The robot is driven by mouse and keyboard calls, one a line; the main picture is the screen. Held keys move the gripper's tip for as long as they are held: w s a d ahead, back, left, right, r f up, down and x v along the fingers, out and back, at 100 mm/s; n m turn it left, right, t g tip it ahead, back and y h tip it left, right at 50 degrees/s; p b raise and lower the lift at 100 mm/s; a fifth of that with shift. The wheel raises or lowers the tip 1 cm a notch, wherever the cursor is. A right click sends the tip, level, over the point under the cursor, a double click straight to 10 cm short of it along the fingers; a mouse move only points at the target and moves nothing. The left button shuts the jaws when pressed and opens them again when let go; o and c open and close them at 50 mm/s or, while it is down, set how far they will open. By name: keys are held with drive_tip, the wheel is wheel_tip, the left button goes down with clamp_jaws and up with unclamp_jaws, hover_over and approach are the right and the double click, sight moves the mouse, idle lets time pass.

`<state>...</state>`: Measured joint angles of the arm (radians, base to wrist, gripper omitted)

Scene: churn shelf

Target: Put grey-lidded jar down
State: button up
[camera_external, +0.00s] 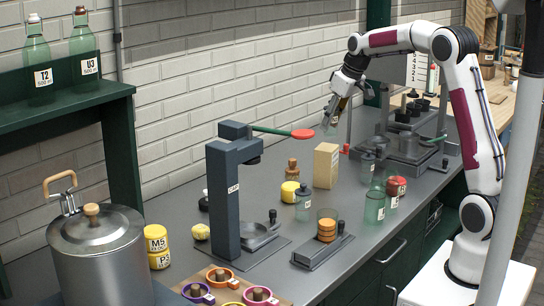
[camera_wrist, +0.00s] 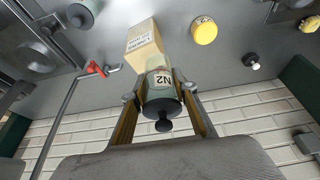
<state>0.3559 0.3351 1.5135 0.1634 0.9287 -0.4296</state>
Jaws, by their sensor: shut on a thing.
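My gripper (camera_external: 340,97) is raised above the back of the grey counter and is shut on a small glass jar with a grey lid and black knob. In the wrist view the jar (camera_wrist: 157,67) sits between the two fingers of my gripper (camera_wrist: 159,92), its label reading N2 upside down and its lid (camera_wrist: 163,107) towards the camera. In the external view the held jar (camera_external: 331,122) is small and partly hidden by the gripper. It hangs above and behind the tan box (camera_external: 326,166), clear of the counter (camera_external: 280,195).
Green glasses (camera_external: 374,208), a red-lidded jar (camera_external: 397,186) and a press (camera_external: 405,135) crowd the right. A dark stand with a red-tipped lever (camera_external: 302,134) rises left. Some counter near the wall is bare.

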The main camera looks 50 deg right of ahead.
sight(337, 122)
drive_tip(key=shift+f, duration=0.1)
idle(0.3)
drive_tip(key=shift+f, duration=2.4)
drive_tip(key=shift+f, duration=0.1)
drive_tip(key=o, duration=1.2)
drive_tip(key=v, duration=0.7)
drive_tip(key=shift+s+r, duration=0.15)
drive_tip(key=shift+r, duration=0.15)
